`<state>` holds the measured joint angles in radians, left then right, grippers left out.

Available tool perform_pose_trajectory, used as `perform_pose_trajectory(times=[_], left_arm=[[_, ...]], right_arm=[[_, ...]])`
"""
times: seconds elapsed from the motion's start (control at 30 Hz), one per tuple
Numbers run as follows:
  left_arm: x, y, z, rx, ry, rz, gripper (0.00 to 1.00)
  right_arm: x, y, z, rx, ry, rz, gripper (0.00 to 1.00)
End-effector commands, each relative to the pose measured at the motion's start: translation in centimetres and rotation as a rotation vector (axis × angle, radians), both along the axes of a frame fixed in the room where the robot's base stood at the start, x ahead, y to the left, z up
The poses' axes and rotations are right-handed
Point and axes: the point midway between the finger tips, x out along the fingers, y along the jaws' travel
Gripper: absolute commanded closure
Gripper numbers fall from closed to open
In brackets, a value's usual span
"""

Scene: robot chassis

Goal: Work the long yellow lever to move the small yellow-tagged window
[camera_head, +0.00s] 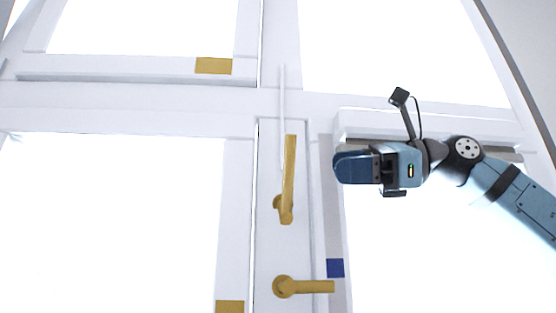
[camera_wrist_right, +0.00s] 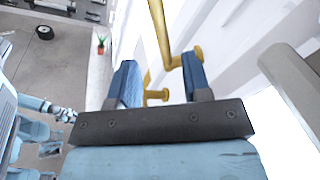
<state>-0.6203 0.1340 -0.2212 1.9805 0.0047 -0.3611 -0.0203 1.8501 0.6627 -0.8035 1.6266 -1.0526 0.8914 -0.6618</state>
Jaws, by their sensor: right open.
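The long yellow lever (camera_head: 289,178) is on the white middle post and points up, leaning slightly right. It also shows in the right wrist view (camera_wrist_right: 160,32), beyond and between my fingers. A small yellow tag (camera_head: 213,66) sits on the lower rail of the upper left window (camera_head: 140,68). A second yellow tag (camera_head: 229,307) is on the lower left frame. My right gripper (camera_head: 345,167) is right of the lever, apart from it. In the right wrist view its fingers (camera_wrist_right: 160,80) are apart with nothing gripped. My left gripper is not clearly seen.
A shorter yellow handle (camera_head: 310,287) lies level below the lever, pointing right. A blue tag (camera_head: 335,268) is on the right frame. A thin white rod (camera_head: 282,100) runs up from behind the lever.

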Motion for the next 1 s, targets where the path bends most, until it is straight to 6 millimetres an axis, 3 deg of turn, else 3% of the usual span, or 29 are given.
perform_pose_trajectory(times=[0.3, 0.5, 0.93, 1.0], left_arm=[[-0.1, 0.3, 2.7, 0.003, -0.003, 0.007, 0.56], [-0.4, 0.4, 3.3, 0.000, 0.003, 0.016, 0.56], [-0.1, 0.2, 3.2, -0.013, 0.007, 0.033, 0.56], [0.1, 0.3, 3.3, -0.012, 0.004, 0.032, 0.56]], right_arm=[[1.6, 6.7, 0.4, -0.001, 0.000, 0.001, 0.56], [2.3, 9.4, 0.3, 0.000, 0.001, 0.000, 0.56], [2.6, 10.4, 0.1, 0.001, 0.000, -0.002, 0.56], [2.6, 10.4, 0.1, 0.001, 0.000, -0.002, 0.69]])
